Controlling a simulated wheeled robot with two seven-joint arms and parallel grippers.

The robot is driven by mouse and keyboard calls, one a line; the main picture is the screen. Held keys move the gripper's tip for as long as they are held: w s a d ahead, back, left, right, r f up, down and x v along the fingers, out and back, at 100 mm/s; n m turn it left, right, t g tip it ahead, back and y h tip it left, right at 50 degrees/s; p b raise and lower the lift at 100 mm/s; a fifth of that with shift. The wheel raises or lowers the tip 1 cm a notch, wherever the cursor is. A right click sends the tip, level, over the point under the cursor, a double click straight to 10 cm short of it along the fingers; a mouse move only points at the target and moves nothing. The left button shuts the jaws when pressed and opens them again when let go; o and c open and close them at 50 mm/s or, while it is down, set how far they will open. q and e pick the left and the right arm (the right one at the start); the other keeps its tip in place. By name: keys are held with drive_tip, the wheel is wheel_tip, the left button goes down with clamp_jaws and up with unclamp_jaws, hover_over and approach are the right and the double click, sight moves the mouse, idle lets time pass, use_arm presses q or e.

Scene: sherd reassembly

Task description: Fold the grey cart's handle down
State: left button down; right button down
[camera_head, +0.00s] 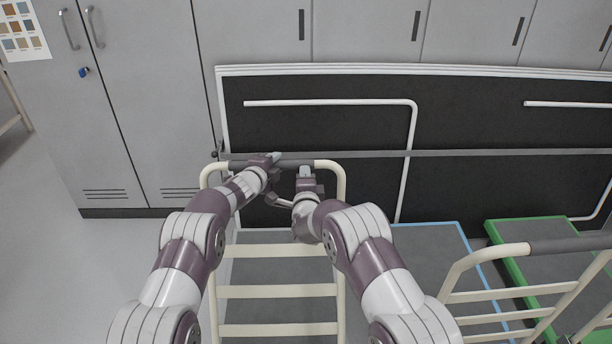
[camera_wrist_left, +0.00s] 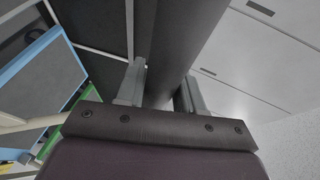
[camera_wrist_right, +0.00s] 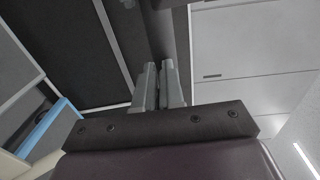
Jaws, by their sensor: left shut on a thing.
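The grey cart stands in the middle of the head view, with a grey deck (camera_head: 275,271) seen between cream bars. Its cream tube handle (camera_head: 342,195) is raised and has a dark grey grip bar (camera_head: 297,163) across its top. My left gripper (camera_head: 276,157) is shut on the grip bar; the left wrist view shows the bar (camera_wrist_left: 190,35) between the fingers. My right gripper (camera_head: 305,172) is beside it, just at the near side of the bar. In the right wrist view its fingers (camera_wrist_right: 158,80) are nearly together with nothing visible held; the bar (camera_wrist_right: 165,4) passes beyond the tips.
A blue-edged cart deck (camera_head: 432,245) and a green-edged one (camera_head: 540,238) stand at the right, with another cream handle (camera_head: 487,256) in front. A dark panel (camera_head: 310,130) with white tubes and grey cabinets (camera_head: 130,110) stand behind. Open floor (camera_head: 90,270) lies at the left.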

use_arm(q)
drive_tip(key=shift+d+f, duration=0.2)
drive_tip(key=shift+f, duration=0.25)
drive_tip(key=shift+r, duration=0.25)
use_arm(e)
drive_tip(key=w, duration=0.2)
drive_tip(key=f, duration=0.1)
drive_tip(key=shift+w+d, duration=0.25)
drive_tip(key=shift+w, duration=0.15)
